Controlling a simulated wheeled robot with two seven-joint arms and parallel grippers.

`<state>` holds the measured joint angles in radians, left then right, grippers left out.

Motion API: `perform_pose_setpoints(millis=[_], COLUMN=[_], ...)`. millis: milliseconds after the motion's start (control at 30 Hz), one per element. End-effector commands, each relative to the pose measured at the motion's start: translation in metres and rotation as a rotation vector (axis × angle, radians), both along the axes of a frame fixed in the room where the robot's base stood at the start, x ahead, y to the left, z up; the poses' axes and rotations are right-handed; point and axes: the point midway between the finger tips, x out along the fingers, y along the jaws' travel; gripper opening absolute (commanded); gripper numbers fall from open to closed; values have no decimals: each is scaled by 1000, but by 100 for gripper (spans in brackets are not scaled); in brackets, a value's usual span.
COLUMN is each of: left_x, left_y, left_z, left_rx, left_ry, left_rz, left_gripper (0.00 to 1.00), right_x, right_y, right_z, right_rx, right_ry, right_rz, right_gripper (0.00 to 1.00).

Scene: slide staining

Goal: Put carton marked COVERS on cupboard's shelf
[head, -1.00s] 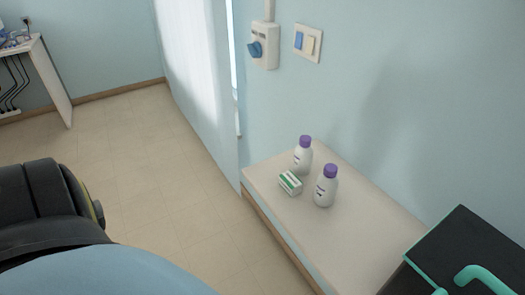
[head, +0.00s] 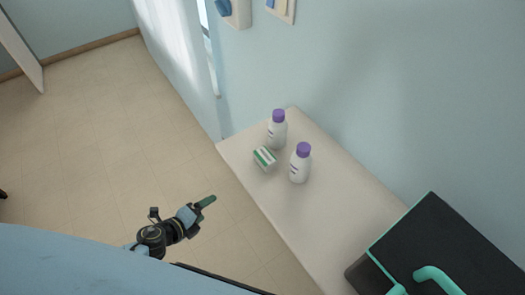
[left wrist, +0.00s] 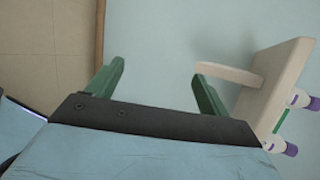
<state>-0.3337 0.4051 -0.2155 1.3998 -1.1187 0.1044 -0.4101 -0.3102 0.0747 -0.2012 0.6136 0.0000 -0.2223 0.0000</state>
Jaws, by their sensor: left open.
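My left gripper (head: 205,203) is left of this top, over the floor and apart from the carton. In the left wrist view its green fingers (left wrist: 157,88) are spread with nothing between them. A green sliver of what looks like the carton (left wrist: 281,119) shows at the right there. My right gripper is out of view. I cannot make out the cupboard's shelf.
The rear bottle (head: 278,130) and front bottle (head: 300,163) stand close beside the carton. A black case with green handles (head: 440,240) stands at the near right. A curtain (head: 180,50) hangs at the back. The floor left of the top is clear.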

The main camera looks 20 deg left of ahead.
Motion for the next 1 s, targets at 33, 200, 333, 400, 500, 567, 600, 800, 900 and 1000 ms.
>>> perform_pose_setpoints(millis=[33,200,333,400,500,567,600,800,900,1000], left_x=[14,31,30,29,27,29,31,58,71,81], left_y=[-10,-46,-66,-73,-78,-81,-84,-104,-115,-122], left_z=[43,141,191,208,222,225,225,212,205,199], left_rx=[121,530,782,882,975,1002,1011,1015,1013,1014], left_ry=[-101,-387,-545,-604,-655,-670,-676,-678,-678,-676], left_rz=[-152,-577,-790,-863,-924,-942,-947,-945,-945,-946], left_gripper=[80,80,80,80,80,80,80,80,80,80], right_x=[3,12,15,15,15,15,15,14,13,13], right_y=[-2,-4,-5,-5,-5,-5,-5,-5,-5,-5], right_z=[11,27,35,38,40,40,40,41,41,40], right_rx=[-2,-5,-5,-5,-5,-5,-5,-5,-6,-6], right_ry=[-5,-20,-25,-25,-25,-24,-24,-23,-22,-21], right_rz=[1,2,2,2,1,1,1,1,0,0], right_gripper=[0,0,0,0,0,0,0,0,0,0])
